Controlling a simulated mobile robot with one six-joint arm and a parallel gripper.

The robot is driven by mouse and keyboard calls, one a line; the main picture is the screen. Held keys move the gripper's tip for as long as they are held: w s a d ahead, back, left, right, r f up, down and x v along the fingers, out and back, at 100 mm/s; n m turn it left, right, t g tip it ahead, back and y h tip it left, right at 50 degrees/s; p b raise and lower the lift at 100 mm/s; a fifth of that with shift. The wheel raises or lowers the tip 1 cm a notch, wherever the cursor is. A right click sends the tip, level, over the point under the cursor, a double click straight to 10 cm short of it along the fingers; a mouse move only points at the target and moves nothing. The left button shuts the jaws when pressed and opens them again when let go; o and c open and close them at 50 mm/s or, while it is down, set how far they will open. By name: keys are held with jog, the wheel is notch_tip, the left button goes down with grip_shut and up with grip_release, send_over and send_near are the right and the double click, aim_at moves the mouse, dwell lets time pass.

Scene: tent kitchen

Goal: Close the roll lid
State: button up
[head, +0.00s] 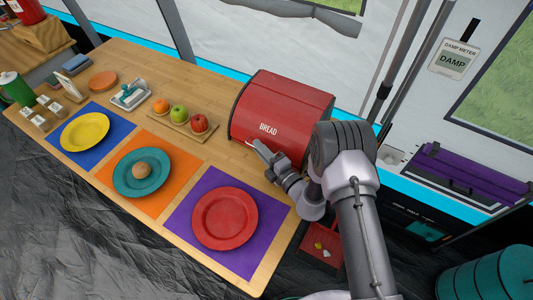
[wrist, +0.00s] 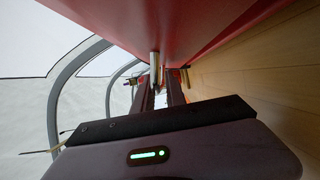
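The red bread box (head: 285,100), marked BREAD, stands at the table's back right. Its curved red lid covers most of the visible front. My arm hides the box's lower right front, so I cannot tell whether a gap remains at the bottom. My gripper (head: 257,147) is low at the front of the box, just below the lettering. In the wrist view, the red surface (wrist: 190,25) fills the top. Two dark fingers (wrist: 160,88) point towards it, with a narrow space between them. Small metal posts (wrist: 155,64) show by the fingertips. I cannot tell whether the fingers grip anything.
A purple mat (head: 186,208) with a red plate (head: 224,219) lies in front of the box. A wooden tray with several fruits (head: 179,114) stands left of it. An orange mat (head: 111,181) and blue mat (head: 66,155) with plates lie further left.

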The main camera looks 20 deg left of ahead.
jog(key=p+v, duration=0.4)
jog(key=v, duration=1.3)
jog(key=shift+s+d, duration=0.1)
